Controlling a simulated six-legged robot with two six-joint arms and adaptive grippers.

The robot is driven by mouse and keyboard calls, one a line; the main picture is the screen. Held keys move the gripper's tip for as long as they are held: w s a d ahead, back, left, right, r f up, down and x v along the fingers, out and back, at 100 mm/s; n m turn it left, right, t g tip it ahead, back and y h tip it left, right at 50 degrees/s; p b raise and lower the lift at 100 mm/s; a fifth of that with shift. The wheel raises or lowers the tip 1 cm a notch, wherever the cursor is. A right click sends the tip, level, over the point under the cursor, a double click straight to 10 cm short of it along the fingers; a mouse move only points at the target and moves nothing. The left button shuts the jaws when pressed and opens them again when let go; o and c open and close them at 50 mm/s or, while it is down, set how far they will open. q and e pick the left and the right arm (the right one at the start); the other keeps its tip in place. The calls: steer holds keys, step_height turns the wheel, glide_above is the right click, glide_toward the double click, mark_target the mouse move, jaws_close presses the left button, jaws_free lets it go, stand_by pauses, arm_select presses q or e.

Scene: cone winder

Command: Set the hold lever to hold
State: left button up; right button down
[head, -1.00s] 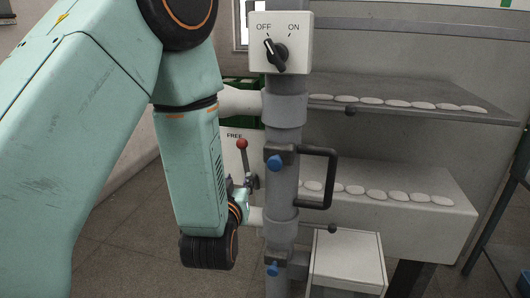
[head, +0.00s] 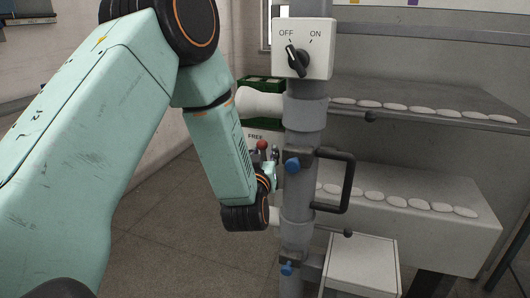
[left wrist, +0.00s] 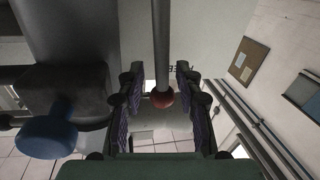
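The hold lever is a thin grey rod with a red ball knob (head: 262,145). It stands in front of a pale plate with the word FREE (head: 255,136), left of the grey post. The left wrist view shows the rod (left wrist: 161,45) and the red knob (left wrist: 163,98) between my left gripper's two dark fingers (left wrist: 160,98). The fingers are open, with a gap on both sides of the knob. In the head view my left gripper (head: 270,164) is at the lever, and my wrist hides the lower rod. No hold mark is readable. My right gripper is out of view.
A grey post (head: 297,205) with blue knobs (head: 292,165) and a black handle (head: 347,180) stands just right of the lever. An OFF/ON switch box (head: 303,48) is above. Shelves with white pieces (head: 420,201) are at right. A blue knob (left wrist: 48,132) lies close left in the wrist view.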

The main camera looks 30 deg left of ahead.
arm_select(q)
steer(key=shift+w+a+f, duration=0.2)
steer(key=shift+a, duration=0.2)
steer(key=shift+c, duration=0.3)
steer(key=shift+d+r, duration=0.15)
steer(key=shift+d, duration=0.2)
steer(key=c, duration=0.6)
steer(key=shift+a, duration=0.15)
jaws_close()
